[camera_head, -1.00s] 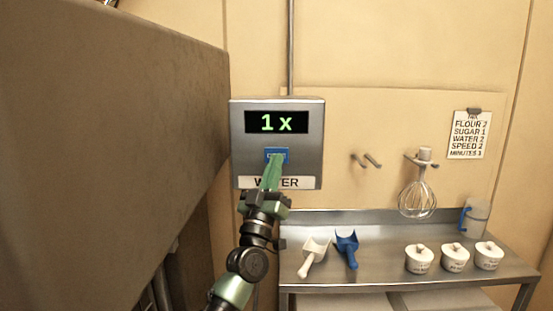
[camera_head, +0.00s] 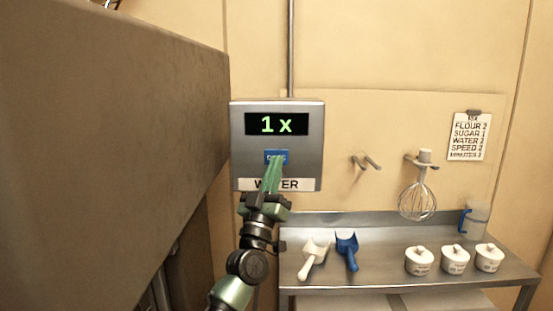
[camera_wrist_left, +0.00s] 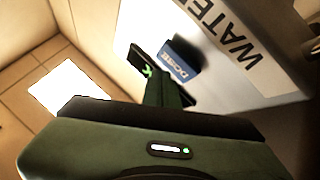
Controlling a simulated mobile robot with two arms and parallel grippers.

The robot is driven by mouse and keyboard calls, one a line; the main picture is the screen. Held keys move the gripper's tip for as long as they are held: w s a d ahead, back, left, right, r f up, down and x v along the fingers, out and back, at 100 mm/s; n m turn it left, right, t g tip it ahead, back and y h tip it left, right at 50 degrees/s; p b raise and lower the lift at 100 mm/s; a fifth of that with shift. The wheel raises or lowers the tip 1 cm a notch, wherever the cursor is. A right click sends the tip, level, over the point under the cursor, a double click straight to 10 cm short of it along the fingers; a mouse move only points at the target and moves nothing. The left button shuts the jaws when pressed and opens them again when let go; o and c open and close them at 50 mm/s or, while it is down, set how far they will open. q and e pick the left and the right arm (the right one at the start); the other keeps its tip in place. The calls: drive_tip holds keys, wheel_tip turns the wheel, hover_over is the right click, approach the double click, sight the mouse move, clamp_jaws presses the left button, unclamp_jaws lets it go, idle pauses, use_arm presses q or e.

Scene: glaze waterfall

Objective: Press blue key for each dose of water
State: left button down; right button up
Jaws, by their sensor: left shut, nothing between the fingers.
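The grey water box (camera_head: 240,150) hangs on the wall, with a "WATER" label and a dark display (camera_head: 277,123) that reads "1x" in green. Its blue key (camera_head: 276,156) is below the display. My left gripper (camera_head: 274,163) is shut and empty, with its green fingertips in front of the lower part of the key. In the left wrist view the blue key (camera_wrist_left: 176,62), marked "DOSE", is beside the fingertips (camera_wrist_left: 150,68). A gap seems to show there, but I cannot tell for sure whether they touch. My right gripper is not in view.
A large brown block (camera_head: 110,150) fills the left side. A steel table (camera_head: 390,278) holds a white scoop (camera_head: 313,258), a blue scoop (camera_head: 347,250) and lidded white pots (camera_head: 419,261). A whisk (camera_head: 417,200) hangs on the wall near a recipe note (camera_head: 469,137).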

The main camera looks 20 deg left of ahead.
use_arm(q)
drive_tip(key=shift+w, duration=0.1)
idle(0.7)
drive_tip(key=shift+w+a, duration=0.1)
drive_tip(key=shift+w, duration=0.25)
drive_tip(key=shift+w+a+b, duration=0.15)
drive_tip(key=shift+w+b, duration=0.3)
drive_tip(key=shift+b, duration=0.2)
idle(0.5)
drive_tip(key=shift+s, duration=0.1)
drive_tip(key=shift+s+d+p, duration=0.25)
drive_tip(key=shift+s+p, duration=0.6)
